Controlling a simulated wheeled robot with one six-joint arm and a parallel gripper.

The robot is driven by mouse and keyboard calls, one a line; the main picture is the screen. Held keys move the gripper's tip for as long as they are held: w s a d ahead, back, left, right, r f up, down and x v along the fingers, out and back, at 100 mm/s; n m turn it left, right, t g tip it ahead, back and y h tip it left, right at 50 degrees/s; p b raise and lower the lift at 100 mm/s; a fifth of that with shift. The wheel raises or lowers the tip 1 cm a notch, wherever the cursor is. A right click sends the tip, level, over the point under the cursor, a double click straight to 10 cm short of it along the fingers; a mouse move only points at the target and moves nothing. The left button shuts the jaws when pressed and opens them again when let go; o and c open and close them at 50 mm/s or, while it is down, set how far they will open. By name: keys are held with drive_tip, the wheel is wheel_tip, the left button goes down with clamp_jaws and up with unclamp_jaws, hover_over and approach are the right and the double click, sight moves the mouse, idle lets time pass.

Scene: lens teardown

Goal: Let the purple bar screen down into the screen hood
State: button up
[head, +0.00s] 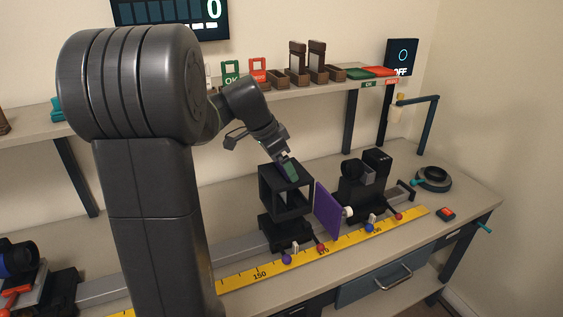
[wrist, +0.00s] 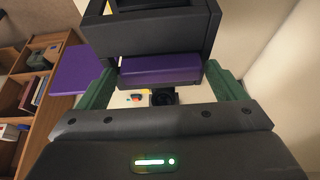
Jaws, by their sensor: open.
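The screen hood (head: 265,190) is a black, box-like open frame on a black carriage in the middle of the bench. Its dark frame also fills the top of the wrist view (wrist: 150,35). The purple bar (wrist: 160,68) of the screen lies at the hood's edge, between my green finger pads. In the head view only a small purple patch of it shows at the hood's top. My gripper (head: 289,168) is open at the top of the hood, with one pad on each side of the bar. How deep the screen sits is hidden.
A larger purple panel (head: 327,213) stands upright just right of the hood. A black device (head: 362,185) stands farther right on the rail. A yellow ruler (head: 260,274) runs along the bench front. A shelf (head: 330,84) with small holders is behind.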

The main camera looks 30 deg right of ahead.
drive_tip(key=shift+s, duration=0.15)
drive_tip(key=v, duration=1.3)
drive_tip(key=shift+a+r, duration=0.2)
drive_tip(key=shift+r, duration=0.15)
drive_tip(key=x, duration=1.3)
drive_tip(key=shift+d+f, duration=0.2)
drive_tip(key=shift+f, duration=0.15)
drive_tip(key=shift+r+p, duration=0.25)
drive_tip(key=shift+p, duration=0.05)
drive_tip(key=shift+f+b, duration=0.2)
drive_tip(key=shift+b, duration=0.15)
